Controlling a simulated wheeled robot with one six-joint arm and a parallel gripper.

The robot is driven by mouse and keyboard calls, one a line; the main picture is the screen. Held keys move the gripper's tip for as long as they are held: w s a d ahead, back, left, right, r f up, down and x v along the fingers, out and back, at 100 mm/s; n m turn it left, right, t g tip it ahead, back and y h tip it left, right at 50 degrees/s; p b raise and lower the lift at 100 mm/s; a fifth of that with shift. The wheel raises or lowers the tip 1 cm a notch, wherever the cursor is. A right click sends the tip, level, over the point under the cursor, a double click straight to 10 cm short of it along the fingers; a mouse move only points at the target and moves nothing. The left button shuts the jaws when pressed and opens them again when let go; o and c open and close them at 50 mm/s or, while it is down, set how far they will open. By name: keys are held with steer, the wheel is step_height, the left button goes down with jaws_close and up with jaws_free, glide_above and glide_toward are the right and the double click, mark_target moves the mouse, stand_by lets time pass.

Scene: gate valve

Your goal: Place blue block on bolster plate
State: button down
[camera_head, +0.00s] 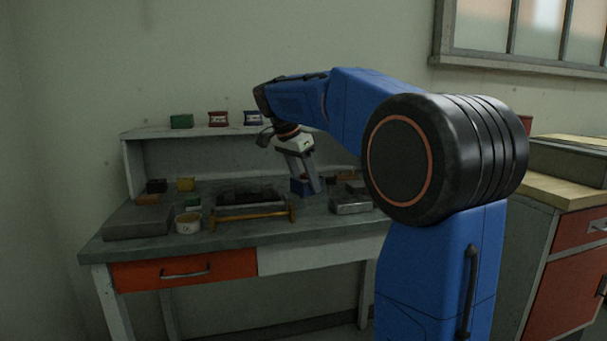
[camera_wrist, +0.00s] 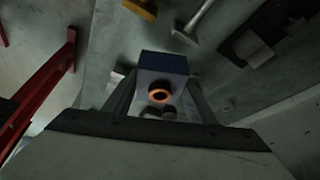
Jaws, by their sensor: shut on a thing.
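The blue block (camera_head: 301,187) is between the fingers of my gripper (camera_head: 305,179), low over the right half of the workbench. In the wrist view the blue block (camera_wrist: 163,63) sits at the fingertips (camera_wrist: 160,88), and my gripper is shut on it. I cannot tell whether the block touches the bench top. A flat grey plate (camera_head: 136,222) lies at the left end of the bench; I cannot tell whether it is the bolster plate. Where the block's underside is, neither view shows clearly.
A dark piece on a wooden-barred stand (camera_head: 250,212) is left of my gripper. A white round pot (camera_head: 188,222) and small blocks (camera_head: 186,184) stand further left. A metal box (camera_head: 350,205) is at right. Several coloured tins stand on the back shelf (camera_head: 215,131). A red frame (camera_wrist: 40,92) shows in the wrist view.

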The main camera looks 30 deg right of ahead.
mark_target(306, 209)
steer(key=shift+f, duration=2.35)
steer(key=shift+f, duration=0.1)
steer(key=c, duration=0.8)
jaws_free()
steer(key=shift+f, duration=0.1)
steer(key=shift+o, duration=0.2)
steer(key=v, duration=1.1)
steer(key=shift+a+r, duration=0.1)
steer(key=shift+r, duration=0.25)
steer(key=shift+s+a+r, duration=0.1)
steer(key=shift+r, duration=0.15)
steer(key=shift+s, duration=0.1)
